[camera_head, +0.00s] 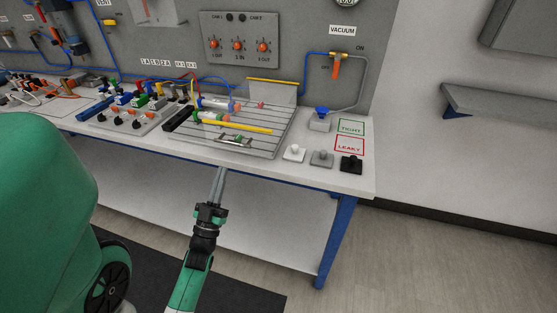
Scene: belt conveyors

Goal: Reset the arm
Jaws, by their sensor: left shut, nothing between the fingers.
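My left gripper (221,172) is shut and empty. Its thin fingers point up and away at the front edge of the white workbench (345,183), in front of the slatted tray (263,148). From this view I cannot tell its exact height or whether it touches the edge. The black wrist and green forearm reach down to the bottom of the picture. My right gripper is not in view.
On the bench are a yellow rod (238,127), a terminal board (125,119), a blue-topped block (320,119) and small knobbed blocks, one black (351,165). A grey panel (240,39) stands behind. The floor (420,260) at right is clear.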

